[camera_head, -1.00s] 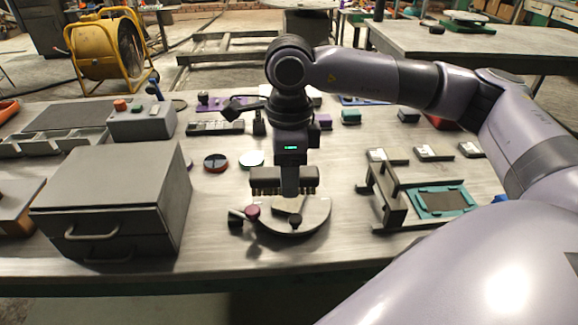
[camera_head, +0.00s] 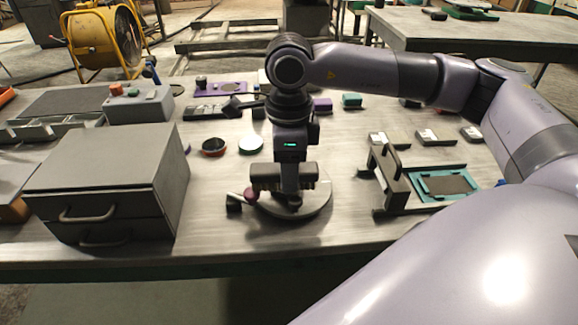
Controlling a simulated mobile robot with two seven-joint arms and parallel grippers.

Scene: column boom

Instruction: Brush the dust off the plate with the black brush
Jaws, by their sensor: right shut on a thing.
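My right gripper (camera_head: 288,190) comes down over the plate and is shut on the black brush (camera_head: 268,172). The brush is a dark, wide block held level, with short bristles underneath. The plate (camera_head: 318,200) is a flat grey disc near the front of the table, with a maroon knob and a black knob at its left edge. The brush and gripper hide much of the plate's middle, and I cannot make out the dust. Whether the bristles touch the plate is not clear. My left gripper is not in view.
A grey drawer box (camera_head: 105,180) stands left of the plate. A dark frame (camera_head: 388,185) and a teal-edged panel (camera_head: 445,186) are to the right. A dark red round dish (camera_head: 213,147) and a pale disc (camera_head: 251,145) lie behind. The table front beside the plate is bare.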

